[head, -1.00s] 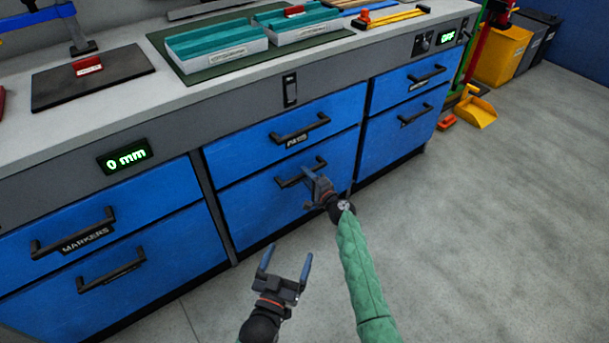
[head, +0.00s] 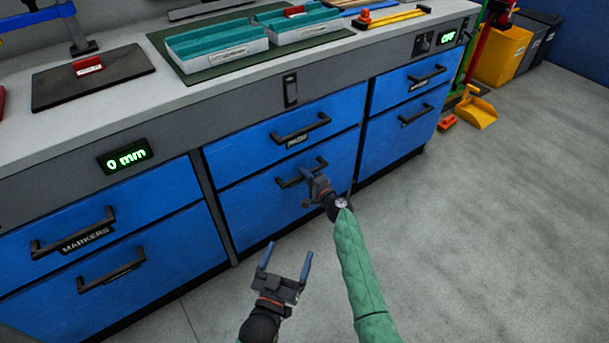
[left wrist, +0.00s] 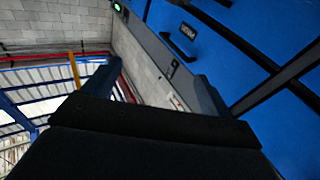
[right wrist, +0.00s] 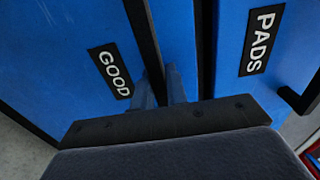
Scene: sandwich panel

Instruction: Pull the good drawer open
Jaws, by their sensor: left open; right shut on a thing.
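The good drawer (head: 260,208) is the blue lower drawer in the middle column, under the PADS drawer (head: 250,148). Its GOOD label (right wrist: 110,73) reads clearly in the right wrist view. In the head view its front looks about level with its neighbours. My right gripper (head: 313,183) is shut on the drawer's dark bar handle (head: 288,182), at the handle's right part. In the right wrist view, the fingers (right wrist: 161,88) straddle the bar (right wrist: 143,35). My left gripper (head: 288,257) is open and empty, in front of the cabinet and above the floor.
The MARKERS drawer (head: 85,240) and another handled drawer are at left; two more are at right. The bench top (head: 120,98) carries teal-filled trays (head: 215,45) and a dark board (head: 92,76). A yellow dustpan (head: 476,110) lies right. The floor (head: 480,230) before the cabinet is clear.

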